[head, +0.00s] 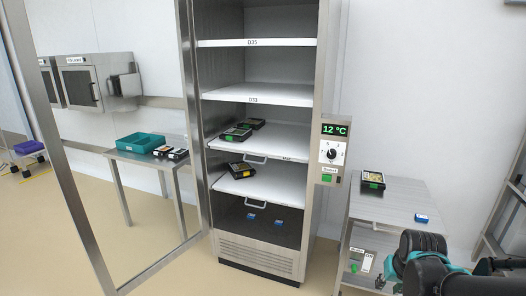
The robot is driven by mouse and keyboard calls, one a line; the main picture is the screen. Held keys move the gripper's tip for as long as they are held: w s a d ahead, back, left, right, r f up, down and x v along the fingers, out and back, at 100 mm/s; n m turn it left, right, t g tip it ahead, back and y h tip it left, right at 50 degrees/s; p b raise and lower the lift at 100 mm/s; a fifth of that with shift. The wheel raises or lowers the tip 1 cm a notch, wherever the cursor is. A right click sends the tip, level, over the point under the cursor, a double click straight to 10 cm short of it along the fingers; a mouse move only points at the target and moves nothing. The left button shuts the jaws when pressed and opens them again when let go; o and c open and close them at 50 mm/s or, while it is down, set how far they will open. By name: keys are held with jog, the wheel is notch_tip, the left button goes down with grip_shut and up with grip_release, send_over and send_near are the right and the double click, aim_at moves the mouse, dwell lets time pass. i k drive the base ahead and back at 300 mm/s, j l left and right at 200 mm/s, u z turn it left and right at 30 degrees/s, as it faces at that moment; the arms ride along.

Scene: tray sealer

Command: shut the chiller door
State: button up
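The chiller (259,253) stands upright in the middle of the head view, with its front uncovered. Its door (54,149) is a tall clear pane in a steel frame, swung wide open to the left. The door's far upright is at the left of the view and its other upright (191,120) is beside the cabinet. No door handle can be made out. My arm (421,259) shows at the lower right, well apart from the door. I cannot make out my gripper's fingers.
Dark food packs (236,134) lie on the chiller's white shelves. A control panel (334,145) reads 12 °C. A side table (155,159) with a teal bin (141,143) shows behind the open door. A steel cart (390,205) stands right of the chiller. Floor before the chiller looks clear.

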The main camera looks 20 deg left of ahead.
aim_at(15, 12)
jog(key=k+j, duration=0.1)
jog(key=j, duration=0.5)
jog(key=k+j+z, duration=0.15)
jog(key=j, duration=1.05)
jog(key=k+j+z, duration=0.1)
jog(key=j, duration=0.5)
jog(key=k+j+z, duration=0.1)
jog(key=k+j, duration=0.15)
jog(key=j, duration=0.35)
jog(key=k+j, duration=0.15)
jog(key=j, duration=0.4)
jog(key=k+j+z, duration=0.1)
jog(key=j, duration=0.5)
jog(key=k+j+z, duration=0.1)
jog(key=k+j, duration=0.15)
jog(key=j, duration=0.3)
jog(key=k+j, duration=0.1)
jog(key=j, duration=0.35)
jog(key=k+j+z, duration=0.1)
jog(key=j, duration=0.3)
jog(key=k+j, duration=0.1)
jog(key=j, duration=0.35)
jog(key=k+j, duration=0.1)
jog(key=j, duration=0.35)
jog(key=j+z, duration=0.25)
jog(key=j, duration=0.35)
jog(key=j+z, duration=0.25)
jog(key=j, duration=0.3)
jog(key=j+u, duration=0.35)
jog(key=k+l, duration=0.05)
